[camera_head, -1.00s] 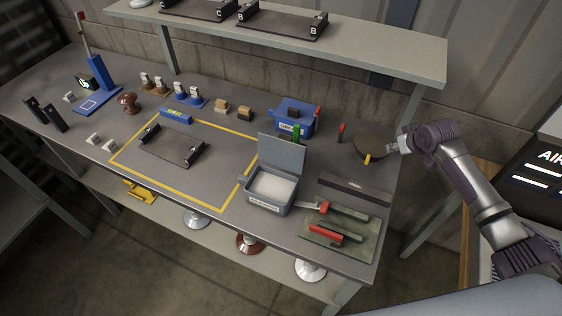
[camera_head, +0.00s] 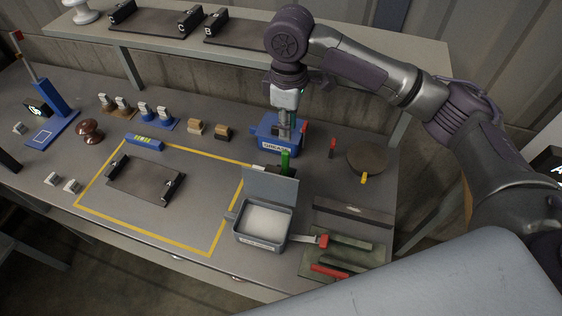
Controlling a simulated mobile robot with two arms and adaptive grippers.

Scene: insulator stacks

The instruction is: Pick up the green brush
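The green brush (camera_head: 285,161) shows as an upright green handle in front of the blue grease box (camera_head: 268,144), behind the raised lid of the grey tray box. Its lower end is hidden by that lid. My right gripper (camera_head: 287,135) points down in front of the grease box and covers part of it. Its fingers are just above the brush in the picture. I cannot tell whether they touch it or how wide apart they are. My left gripper is not in view.
The open grey box (camera_head: 262,243) of white material stands nearest the brush. A dark round disc (camera_head: 367,159) and a red-topped item (camera_head: 332,147) lie to the right. Red-handled tools (camera_head: 328,271) rest on a green mat at the front. The shelf (camera_head: 380,62) runs behind.

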